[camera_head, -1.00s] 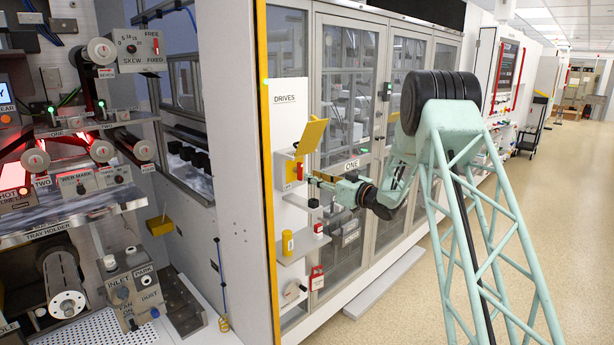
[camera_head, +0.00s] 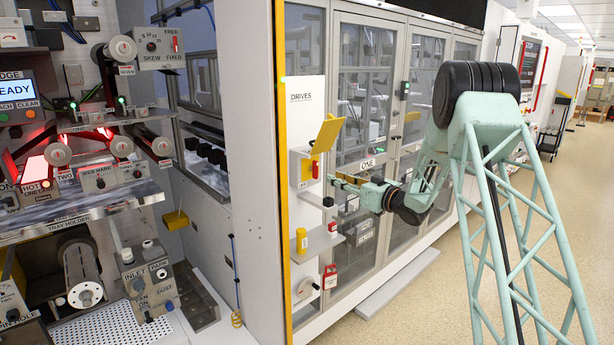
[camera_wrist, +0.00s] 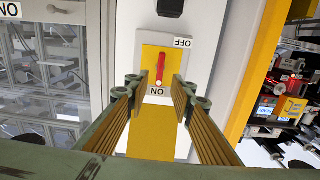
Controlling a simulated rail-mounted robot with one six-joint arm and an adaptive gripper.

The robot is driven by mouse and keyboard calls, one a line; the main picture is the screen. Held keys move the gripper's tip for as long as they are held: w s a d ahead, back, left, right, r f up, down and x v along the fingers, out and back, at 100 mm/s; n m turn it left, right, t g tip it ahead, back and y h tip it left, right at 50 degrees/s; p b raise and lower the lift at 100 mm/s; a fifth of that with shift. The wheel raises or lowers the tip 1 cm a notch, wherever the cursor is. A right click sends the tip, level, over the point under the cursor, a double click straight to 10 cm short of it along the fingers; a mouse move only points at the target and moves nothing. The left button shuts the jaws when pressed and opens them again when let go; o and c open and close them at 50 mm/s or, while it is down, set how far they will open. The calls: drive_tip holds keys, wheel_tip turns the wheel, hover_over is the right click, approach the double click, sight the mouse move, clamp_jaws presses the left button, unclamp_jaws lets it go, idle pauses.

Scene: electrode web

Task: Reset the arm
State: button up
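My gripper (camera_head: 340,181) is in front of the drives panel, to the right of the yellow switch box (camera_head: 303,168) with the red lever (camera_head: 315,170). In the wrist view my gripper (camera_wrist: 160,97) is open and empty, its ribbed fingers well apart. The red lever (camera_wrist: 161,69) shows between and beyond the fingertips, on a yellow plate with ON and OFF labels, which appear upside down. The fingers look apart from the lever. The box's yellow cover (camera_head: 327,133) stands raised in the head view; its yellow surface (camera_wrist: 152,140) also shows between the fingers.
A shelf below the switch holds a yellow cylinder (camera_head: 302,240); a red padlock-like tag (camera_head: 330,277) hangs lower. Glass-doored cabinets (camera_head: 360,80) stand close behind my gripper. The electrode web machine (camera_head: 80,200) is at left. Open floor (camera_head: 400,310) lies at the right.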

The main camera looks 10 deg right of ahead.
wheel_tip(320, 180, up, 8)
drive_tip(key=s+d+m+h+b, duration=0.1)
drive_tip(key=s+h, duration=0.1)
drive_tip(key=h, duration=0.2)
drive_tip(key=s+d+r+m+g+h+b, duration=0.1)
drive_tip(key=s+r+m+g+h, duration=0.2)
drive_tip(key=s, duration=0.9)
drive_tip(key=s+d+r+m+h+b, duration=0.15)
drive_tip(key=s+r+h, duration=0.35)
drive_tip(key=s, duration=0.7)
drive_tip(key=s+a+f+g+b, duration=0.1)
drive_tip(key=s+a+f+g, duration=0.1)
drive_tip(key=s, duration=1.6)
drive_tip(key=s+a+f+g+y+b, duration=0.1)
drive_tip(key=s+a+f+g, duration=0.2)
drive_tip(key=s, duration=1.6)
drive_tip(key=s+a+f+g+y+b, duration=0.1)
drive_tip(key=s+a+f+g, duration=0.2)
drive_tip(key=s, duration=1.5)
wheel_tip(320, 180, down, 3)
drive_tip(key=shift+s+a+f+m, duration=0.1)
drive_tip(key=shift+s+a+m, duration=0.25)
drive_tip(key=shift+a, duration=0.6)
drive_tip(key=shift+w, duration=0.15)
